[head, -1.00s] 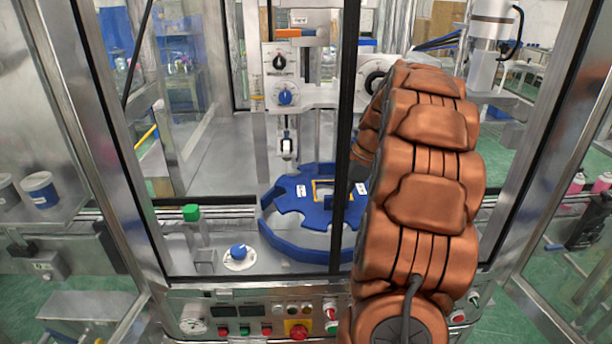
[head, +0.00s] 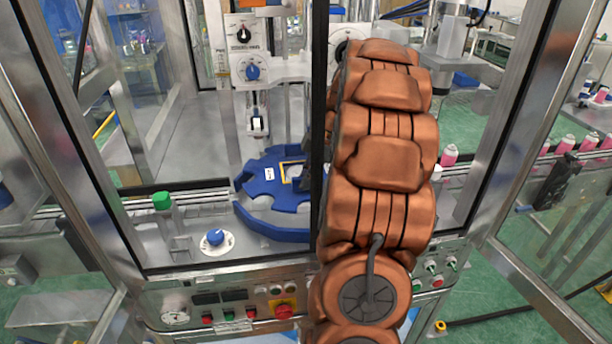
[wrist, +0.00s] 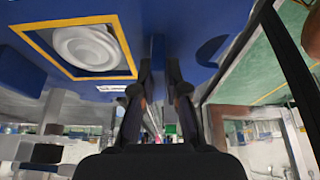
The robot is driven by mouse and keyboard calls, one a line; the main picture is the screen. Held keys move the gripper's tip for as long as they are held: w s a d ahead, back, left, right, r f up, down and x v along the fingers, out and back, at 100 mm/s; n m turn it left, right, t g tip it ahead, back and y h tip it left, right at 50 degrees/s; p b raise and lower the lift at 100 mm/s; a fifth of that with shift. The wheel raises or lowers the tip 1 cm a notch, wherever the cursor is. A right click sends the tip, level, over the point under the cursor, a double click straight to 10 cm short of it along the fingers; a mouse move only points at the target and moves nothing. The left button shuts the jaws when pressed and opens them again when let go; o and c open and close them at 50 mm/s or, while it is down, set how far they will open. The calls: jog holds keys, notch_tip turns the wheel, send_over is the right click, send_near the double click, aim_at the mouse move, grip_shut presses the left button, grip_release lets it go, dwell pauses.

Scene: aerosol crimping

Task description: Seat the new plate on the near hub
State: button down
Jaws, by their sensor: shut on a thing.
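The new plate (head: 262,170) is blue, with notches in its rim, a white label and a yellow-edged square window. In the head view it lies about level above a curved blue guide; whether it touches is not clear. In the wrist view its blue face (wrist: 205,20) fills the top, and a white round part (wrist: 85,46) shows through the window. My gripper (wrist: 160,72) is shut on an upright blue part of the plate. In the head view the gripper is mostly hidden behind a dark door post and my arm. I cannot make out the near hub for certain.
The curved blue guide (head: 270,221) wraps the plate's near side. A knob (head: 215,238) and a green-capped post (head: 162,201) stand to its left. The crimping head (head: 257,122) hangs behind. The dark door post (head: 320,100) crosses the view close to my arm.

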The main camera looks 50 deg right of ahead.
aim_at(310, 190)
jog(key=shift+f+b, duration=1.75)
jog(key=shift+f, duration=0.4)
jog(key=shift+b, duration=0.6)
jog(key=shift+s+f+b, duration=0.1)
jog(key=shift+f+b, duration=0.6)
jog(key=shift+b, duration=0.2)
jog(key=c, duration=1.1)
grip_release()
jog(key=shift+r, duration=0.1)
jog(key=shift+v, duration=5.9)
jog(key=shift+s, duration=0.1)
